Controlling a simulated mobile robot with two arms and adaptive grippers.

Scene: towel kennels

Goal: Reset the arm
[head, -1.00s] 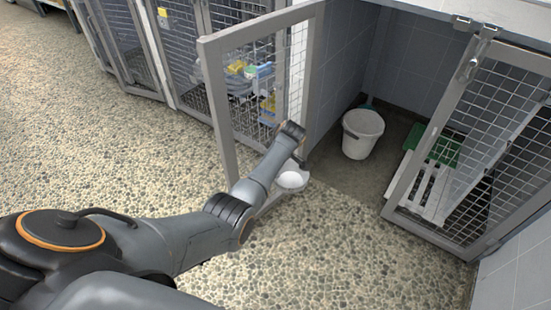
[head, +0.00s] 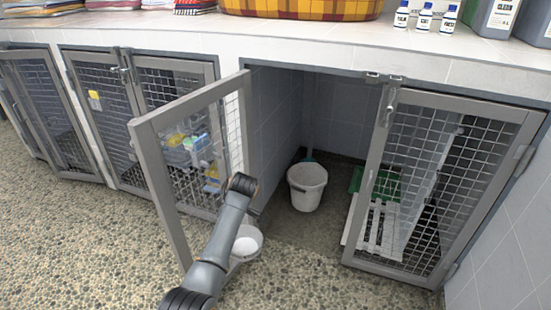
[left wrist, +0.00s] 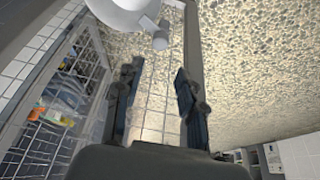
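My left arm (head: 215,250) reaches up from the bottom of the head view, in front of the open mesh door (head: 158,165) of the middle kennel. Its far end is near that door's right part, and the gripper fingers cannot be made out there. In the left wrist view my left gripper (left wrist: 158,78) is open, its two dark fingers apart. Wire mesh and a grey bar show between and beyond the fingers, with pebbled floor behind. I cannot tell whether the fingers touch the mesh. My right gripper is not in view.
The open kennel holds a white bucket (head: 307,186), a white slatted rack (head: 380,228) and a green item (head: 375,183). A white round thing (head: 246,242) is low beside my arm. Bottles (head: 424,18) and a plaid basket (head: 300,8) stand on the counter. Pebbled floor (head: 70,240) is clear at left.

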